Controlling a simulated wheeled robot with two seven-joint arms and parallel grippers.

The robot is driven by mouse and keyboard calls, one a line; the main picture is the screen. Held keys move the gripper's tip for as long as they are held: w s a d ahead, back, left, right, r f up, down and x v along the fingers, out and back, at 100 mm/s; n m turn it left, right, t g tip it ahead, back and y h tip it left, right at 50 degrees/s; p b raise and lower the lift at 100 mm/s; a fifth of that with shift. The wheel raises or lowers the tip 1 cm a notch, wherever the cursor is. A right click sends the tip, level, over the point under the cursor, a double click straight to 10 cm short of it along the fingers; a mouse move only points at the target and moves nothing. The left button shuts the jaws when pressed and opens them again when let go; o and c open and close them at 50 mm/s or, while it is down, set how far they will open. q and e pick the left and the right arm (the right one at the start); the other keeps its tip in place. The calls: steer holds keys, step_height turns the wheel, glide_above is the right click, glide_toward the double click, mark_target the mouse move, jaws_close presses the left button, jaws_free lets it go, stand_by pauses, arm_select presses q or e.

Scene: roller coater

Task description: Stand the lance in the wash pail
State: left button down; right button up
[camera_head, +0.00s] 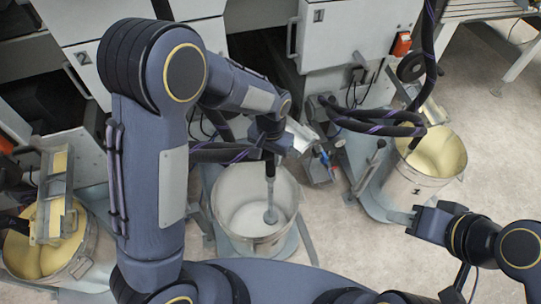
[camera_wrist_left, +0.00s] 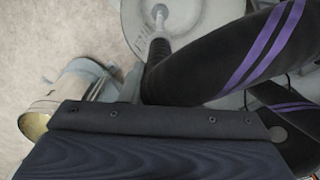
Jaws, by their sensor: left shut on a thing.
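The lance (camera_head: 270,190) is a thin dark and grey rod with a round grey foot. It hangs nearly upright with its foot inside the wash pail (camera_head: 222,213), a pale metal pail at the middle. I cannot tell whether the foot touches the bottom. My left gripper (camera_head: 268,140) is shut on the lance's upper part above the pail, partly hidden by hoses. The left wrist view shows the lance (camera_wrist_left: 157,52) reaching into the pail (camera_wrist_left: 128,22). My right gripper (camera_head: 402,216) is away at the right; its jaw gap is unclear.
A yellow-filled pail (camera_head: 440,180) stands at the right and another (camera_head: 85,262) at the left. Purple-striped black hoses (camera_head: 375,126) loop near my left gripper. Grey machine cabinets (camera_head: 345,35) stand behind.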

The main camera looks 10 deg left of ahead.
arm_select(q)
step_height(320, 180, up, 24)
steer(key=p, duration=1.8)
